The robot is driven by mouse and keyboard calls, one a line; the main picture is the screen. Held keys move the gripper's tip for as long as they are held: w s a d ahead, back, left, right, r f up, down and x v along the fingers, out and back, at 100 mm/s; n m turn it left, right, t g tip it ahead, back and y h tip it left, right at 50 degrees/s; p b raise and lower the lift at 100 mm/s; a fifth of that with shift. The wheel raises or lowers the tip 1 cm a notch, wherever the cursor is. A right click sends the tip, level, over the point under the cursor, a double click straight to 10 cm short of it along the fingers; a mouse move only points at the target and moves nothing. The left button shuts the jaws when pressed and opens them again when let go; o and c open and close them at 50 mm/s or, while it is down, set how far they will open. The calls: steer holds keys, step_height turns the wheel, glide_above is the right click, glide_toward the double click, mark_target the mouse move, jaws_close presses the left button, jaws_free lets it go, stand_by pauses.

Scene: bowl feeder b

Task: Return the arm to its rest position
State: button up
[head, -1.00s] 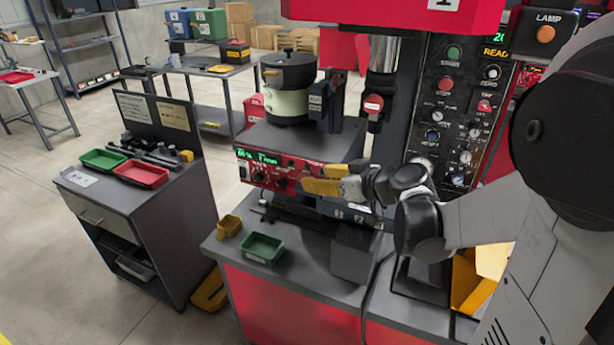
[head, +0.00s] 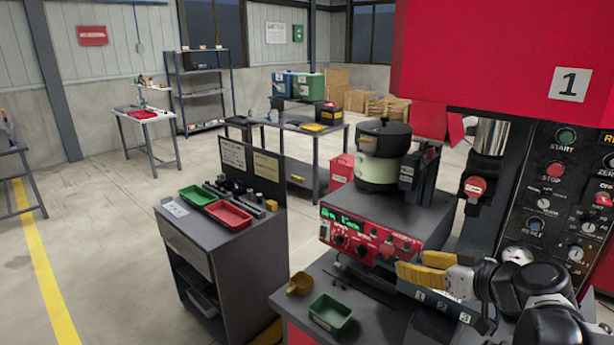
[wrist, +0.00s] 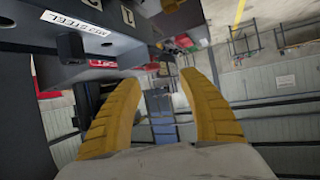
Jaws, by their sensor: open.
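My gripper (head: 430,267) has yellow fingers and shows at the lower right of the head view, in front of the red control box (head: 372,236) of the bowl feeder. In the wrist view the two yellow fingers (wrist: 160,85) stand apart with nothing between them. My dark wrist and arm links reach in from the lower right corner of the head view. In the wrist view the gripper is beside a dark surface with a label (wrist: 68,24); the scene appears turned there.
The feeder bowl (head: 380,150) stands on the box. A green tray (head: 330,313) and a yellow scoop (head: 300,284) lie on the bench. The red press with its control panel (head: 560,190) is close on the right. A cart (head: 184,240) stands left. Open floor lies further left.

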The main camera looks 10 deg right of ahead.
steer(key=s+a+f+m+g+h+b, duration=0.1)
steer(key=s+a+f+m+g+h, duration=0.1)
steer(key=s+a, duration=0.3)
steer(key=s+a+f+m+g+h+b, duration=0.1)
steer(key=s+a+f, duration=0.4)
steer(key=s, duration=0.6)
steer(key=shift+f+m+g+h+b, duration=0.2)
steer(key=shift+m+g+h+b, duration=0.2)
steer(key=shift+g+h+b, duration=0.45)
